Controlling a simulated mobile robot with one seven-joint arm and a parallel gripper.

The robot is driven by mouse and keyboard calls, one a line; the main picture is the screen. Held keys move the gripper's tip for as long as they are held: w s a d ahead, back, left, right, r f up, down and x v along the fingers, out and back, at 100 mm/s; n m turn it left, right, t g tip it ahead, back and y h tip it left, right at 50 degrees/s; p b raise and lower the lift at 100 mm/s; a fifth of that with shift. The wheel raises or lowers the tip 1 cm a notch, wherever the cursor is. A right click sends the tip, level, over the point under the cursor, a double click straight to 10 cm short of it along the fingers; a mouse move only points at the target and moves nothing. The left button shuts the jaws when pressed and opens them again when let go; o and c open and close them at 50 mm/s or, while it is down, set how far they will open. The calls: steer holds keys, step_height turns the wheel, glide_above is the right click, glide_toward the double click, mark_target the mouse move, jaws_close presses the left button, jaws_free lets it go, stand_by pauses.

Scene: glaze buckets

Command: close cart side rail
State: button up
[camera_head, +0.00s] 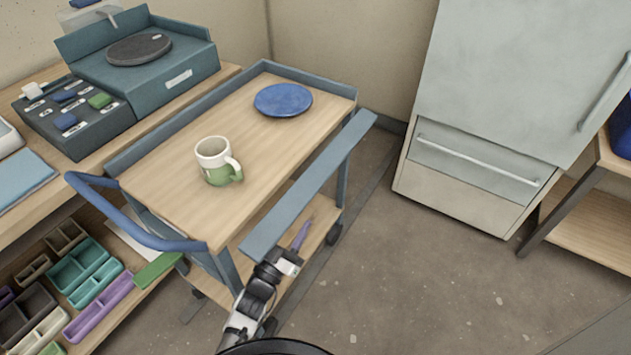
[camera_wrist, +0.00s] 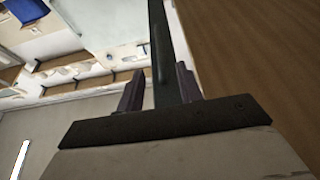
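The cart side rail (camera_head: 310,187) is a long blue-grey bar along the right side of the cart (camera_head: 185,195). It stands out from the edge of the wooden top, with a gap between. My gripper (camera_head: 289,236) is at the rail's near end, low beside it. One purplish finger shows to the right of the rail; the other is hidden in the head view. In the wrist view my gripper (camera_wrist: 159,72) is open, its two fingers apart. The dark rail (camera_wrist: 164,45) runs between them, with a gap to the left finger. Contact with the right finger is unclear.
A green-and-white mug (camera_head: 217,163) and a blue plate (camera_head: 283,100) stand on the cart top. A blue handle (camera_head: 130,220) curves off its near left end. A workbench is at left, a fridge (camera_head: 500,110) at back right. The floor right of the cart is clear.

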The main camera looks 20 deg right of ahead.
mark_target(317, 187)
steer(key=p+x, duration=0.2)
steer(key=x, duration=0.9)
steer(key=shift+d, duration=0.1)
steer(key=shift+c, duration=0.4)
jaws_close()
